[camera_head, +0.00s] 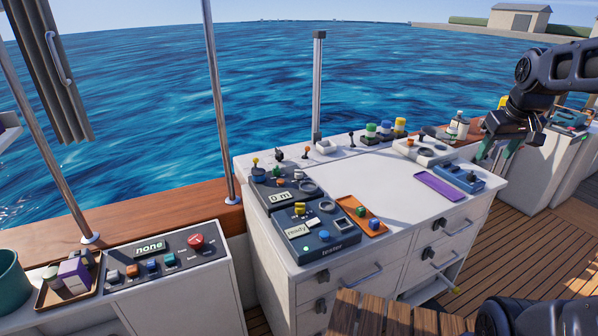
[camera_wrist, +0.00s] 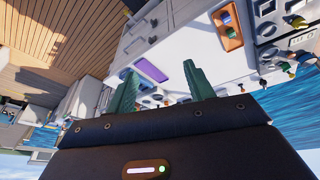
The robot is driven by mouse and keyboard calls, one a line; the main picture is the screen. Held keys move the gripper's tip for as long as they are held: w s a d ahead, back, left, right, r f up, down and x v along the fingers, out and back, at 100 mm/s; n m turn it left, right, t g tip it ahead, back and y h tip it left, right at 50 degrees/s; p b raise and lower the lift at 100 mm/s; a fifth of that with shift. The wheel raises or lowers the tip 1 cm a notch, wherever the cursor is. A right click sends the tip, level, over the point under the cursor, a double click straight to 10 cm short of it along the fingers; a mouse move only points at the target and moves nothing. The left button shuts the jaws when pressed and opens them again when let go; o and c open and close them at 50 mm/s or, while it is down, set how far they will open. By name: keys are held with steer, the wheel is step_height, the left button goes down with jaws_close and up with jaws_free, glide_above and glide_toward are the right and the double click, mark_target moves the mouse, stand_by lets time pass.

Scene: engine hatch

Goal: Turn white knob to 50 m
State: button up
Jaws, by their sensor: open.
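A dark panel with a display reading "0 m" (camera_head: 281,197) sits at the left end of the white console top in the head view. A small whitish knob (camera_head: 297,174) appears at its back edge, too small for me to read any marks. My gripper (camera_head: 497,152) is at the right, above the console's far right end, well away from that panel. Its two green fingers are apart and empty, and they also show in the wrist view (camera_wrist: 158,70). In the wrist view I cannot make out the white knob for certain.
A tester box (camera_head: 309,232) reading "ready" stands in front of the display panel. An orange tray (camera_head: 360,216) and a purple mat (camera_head: 439,187) lie on the console. A blue box (camera_head: 459,178) sits at its right. The console's middle is bare. A metal post (camera_head: 318,90) rises behind.

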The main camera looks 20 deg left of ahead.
steer(key=w+a+r+n+g, duration=0.1)
steer(key=w+a+n, duration=0.5)
steer(key=w+a, duration=0.6)
steer(key=n+g, duration=0.2)
steer(key=n, duration=1.2)
glide_above(299, 174)
step_height(299, 174, down, 21)
steer(key=f, duration=0.6)
steer(key=w+f, duration=0.1)
steer(key=f, duration=0.3)
steer(key=shift+a+f, duration=0.1)
steer(key=shift+a, duration=0.05)
steer(key=c, duration=1)
